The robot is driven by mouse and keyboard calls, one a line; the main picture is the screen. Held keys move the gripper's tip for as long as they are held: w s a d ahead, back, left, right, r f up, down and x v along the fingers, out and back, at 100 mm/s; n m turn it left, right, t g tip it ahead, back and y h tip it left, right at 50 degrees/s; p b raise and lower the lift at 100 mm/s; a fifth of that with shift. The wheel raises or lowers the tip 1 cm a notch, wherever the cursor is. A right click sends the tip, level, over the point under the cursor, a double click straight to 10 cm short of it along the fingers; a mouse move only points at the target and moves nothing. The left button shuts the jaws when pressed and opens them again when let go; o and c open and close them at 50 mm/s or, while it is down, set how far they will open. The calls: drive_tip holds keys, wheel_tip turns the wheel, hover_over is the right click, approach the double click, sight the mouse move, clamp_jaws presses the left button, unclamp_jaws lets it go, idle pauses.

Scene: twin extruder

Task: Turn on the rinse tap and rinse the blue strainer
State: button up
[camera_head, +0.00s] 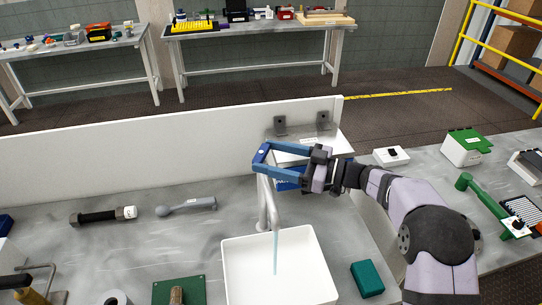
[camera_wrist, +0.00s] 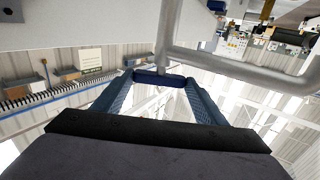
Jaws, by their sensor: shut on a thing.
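The rinse tap (camera_head: 267,205) is a grey curved pipe over a white basin (camera_head: 232,270). A pale blue stream of water (camera_head: 275,252) runs from its spout into the basin. My gripper (camera_head: 262,155) has its blue fingers shut on the blue tap handle at the top of the tap. In the wrist view the fingers close around this dark blue handle (camera_wrist: 158,78), beside the grey pipe (camera_wrist: 240,68). I cannot make out the blue strainer for certain; a blue shape (camera_head: 288,184) shows below the fingers, partly hidden, and I cannot tell what it is.
A white panel (camera_head: 130,165) stands behind the tap. A teal block (camera_head: 367,278) lies right of the basin, a green board (camera_head: 178,291) left of it. A grey tool (camera_head: 187,205) and a black-handled cylinder (camera_head: 103,216) lie on the left counter. My arm spans the right side.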

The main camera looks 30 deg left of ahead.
drive_tip(key=shift+w+a+r+n+g+h, duration=0.15)
drive_tip(key=shift+n+g+h, duration=0.2)
drive_tip(key=shift+n+g, duration=0.35)
drive_tip(key=shift+w+n+g+h, duration=0.1)
drive_tip(key=shift+n+g+h, duration=0.3)
drive_tip(key=shift+g, duration=0.5)
drive_tip(key=shift+w+a+r+n+g+h, duration=0.15)
drive_tip(key=shift+n+g+h, duration=0.1)
drive_tip(key=shift+n+g, duration=0.45)
drive_tip(key=o, duration=0.9)
drive_tip(key=shift+o, duration=0.8)
drive_tip(key=shift+f, duration=0.1)
drive_tip(key=shift+d, duration=0.1)
wheel_tip(320, 180, up, 10)
drive_tip(key=p, duration=0.2)
drive_tip(key=shift+p, duration=0.3)
drive_tip(key=shift+c, duration=0.6)
